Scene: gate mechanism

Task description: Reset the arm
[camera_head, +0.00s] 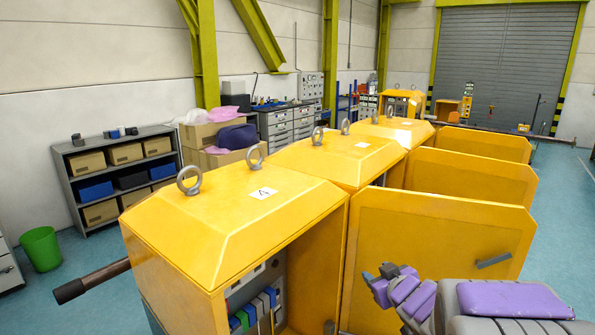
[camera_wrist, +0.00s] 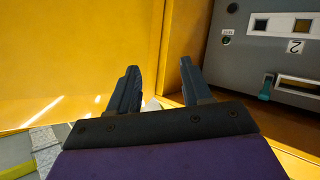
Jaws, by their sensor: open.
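My gripper (camera_wrist: 158,70) is open and empty in the wrist view, its two dark fingers apart in front of a yellow cabinet wall (camera_wrist: 80,60). To its right is a grey panel (camera_wrist: 245,48) with a "2" label, small windows and a teal lever (camera_wrist: 266,88) in a slot. In the head view my purple and grey arm is at the lower right. Its end, my gripper (camera_head: 378,282), is in front of the open yellow door (camera_head: 430,240). No contact with the door can be made out.
The yellow cabinet marked 4 (camera_head: 215,235) stands open beside the door, with coloured modules (camera_head: 255,310) inside. More yellow cabinets and open doors (camera_head: 470,180) run behind it. A dark bar (camera_head: 95,280) sticks out left. Blue floor (camera_head: 565,220) is clear at the right.

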